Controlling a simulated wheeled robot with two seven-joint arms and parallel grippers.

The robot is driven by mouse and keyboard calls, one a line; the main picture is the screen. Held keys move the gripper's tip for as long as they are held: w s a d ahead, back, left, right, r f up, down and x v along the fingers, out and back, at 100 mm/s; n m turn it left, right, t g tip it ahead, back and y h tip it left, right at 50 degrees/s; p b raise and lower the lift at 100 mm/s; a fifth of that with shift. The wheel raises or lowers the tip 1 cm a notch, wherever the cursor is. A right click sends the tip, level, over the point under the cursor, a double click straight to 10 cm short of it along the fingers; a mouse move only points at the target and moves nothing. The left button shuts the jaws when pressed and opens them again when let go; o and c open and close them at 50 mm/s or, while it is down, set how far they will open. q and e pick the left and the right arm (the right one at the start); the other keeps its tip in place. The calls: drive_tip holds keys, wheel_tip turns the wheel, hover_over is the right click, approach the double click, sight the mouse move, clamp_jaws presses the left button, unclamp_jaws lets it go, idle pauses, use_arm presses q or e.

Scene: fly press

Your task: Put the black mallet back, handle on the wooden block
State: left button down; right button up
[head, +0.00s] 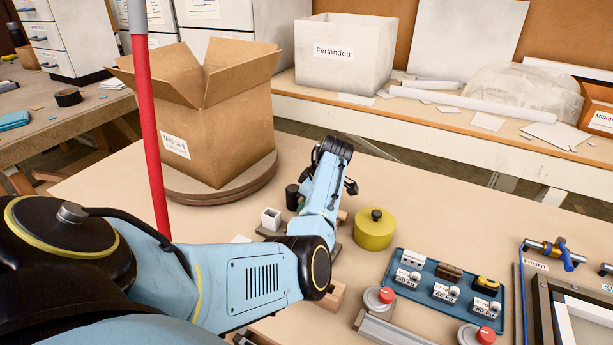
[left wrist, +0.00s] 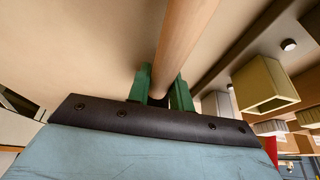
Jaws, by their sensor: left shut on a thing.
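My left gripper (left wrist: 162,92) has its green fingers shut on a round wooden handle (left wrist: 184,42), the mallet's, in the left wrist view. The handle runs up out of that picture, and no mallet head shows there. In the head view my own forearm hides the fingers and most of the handle. A dark cylinder (head: 292,197) just left of my forearm may be the black mallet head. A light wooden block (head: 331,298) shows partly behind my elbow; another bit of wood (head: 342,217) shows right of my forearm. I cannot tell whether the handle touches either. My right gripper is out of view.
A small hollow square part (head: 271,217) stands left of my forearm. A cardboard box (head: 215,120) on a round board and a red rod (head: 153,140) are to the left.

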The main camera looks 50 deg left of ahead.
use_arm(q)
unclamp_jaws()
idle(0.8)
drive_tip(key=shift+r, duration=0.1)
wheel_tip(320, 180, up, 2)
drive_tip(key=p, duration=0.2)
drive_tip(key=shift+r+p, duration=0.2)
drive_tip(key=shift+p, duration=0.15)
drive_tip(key=shift+r+p, duration=2.25)
drive_tip(key=shift+p, duration=0.15)
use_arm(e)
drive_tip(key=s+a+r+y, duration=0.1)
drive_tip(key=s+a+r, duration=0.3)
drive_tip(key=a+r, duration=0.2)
